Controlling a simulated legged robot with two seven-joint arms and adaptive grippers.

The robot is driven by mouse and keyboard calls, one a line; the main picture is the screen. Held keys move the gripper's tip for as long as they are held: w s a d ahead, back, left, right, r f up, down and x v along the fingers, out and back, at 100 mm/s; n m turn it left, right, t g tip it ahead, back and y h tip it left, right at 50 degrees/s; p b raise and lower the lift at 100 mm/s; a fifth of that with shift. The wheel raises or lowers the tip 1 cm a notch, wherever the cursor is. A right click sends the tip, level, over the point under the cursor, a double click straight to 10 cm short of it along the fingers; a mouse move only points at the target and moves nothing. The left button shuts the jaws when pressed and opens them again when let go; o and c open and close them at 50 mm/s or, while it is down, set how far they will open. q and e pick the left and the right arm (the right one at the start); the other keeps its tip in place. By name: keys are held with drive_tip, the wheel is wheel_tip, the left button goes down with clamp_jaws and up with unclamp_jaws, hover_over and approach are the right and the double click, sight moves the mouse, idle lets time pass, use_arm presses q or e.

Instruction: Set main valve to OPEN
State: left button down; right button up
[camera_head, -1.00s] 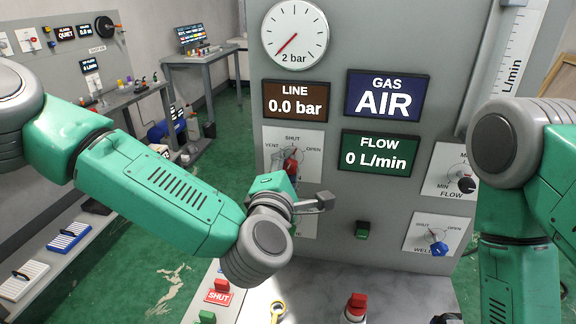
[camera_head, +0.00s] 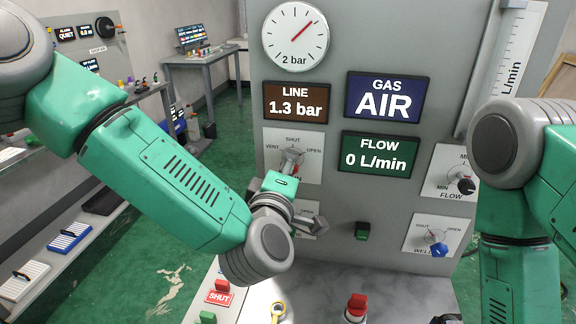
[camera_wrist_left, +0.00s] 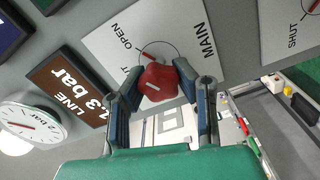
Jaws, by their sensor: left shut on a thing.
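The main valve plate (camera_head: 312,172) is on the grey panel, with VENT, SHUT and OPEN around its dial. In the left wrist view its red knob (camera_wrist_left: 158,84) is between the fingers of my left gripper (camera_wrist_left: 157,76), which is shut on it. The red pointer (camera_wrist_left: 150,56) on the dial points roughly toward the OPEN label. In the head view my left gripper (camera_head: 291,160) covers most of the knob. The LINE display (camera_head: 296,103) reads 1.3 bar, and the gauge (camera_head: 295,37) needle points up and right. My right gripper is outside the views.
The GAS display (camera_head: 388,95) reads AIR and the FLOW display (camera_head: 380,153) reads 0 L/min. A black flow knob (camera_head: 466,186) and a blue knob (camera_head: 438,249) are at the right.

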use_arm(q)
drive_tip(key=shift+s+d+f, duration=0.1)
drive_tip(key=shift+s+f, duration=0.1)
drive_tip(key=shift+f, duration=0.3)
drive_tip(key=c, duration=1.2)
unclamp_jaws()
drive_tip(key=shift+o, duration=0.2)
drive_tip(key=shift+r, duration=0.2)
drive_tip(key=shift+r, duration=0.1)
drive_tip(key=s+a, duration=0.2)
drive_tip(key=s, duration=0.9)
drive_tip(key=shift+s, duration=0.3)
drive_tip(key=shift+a, duration=0.1)
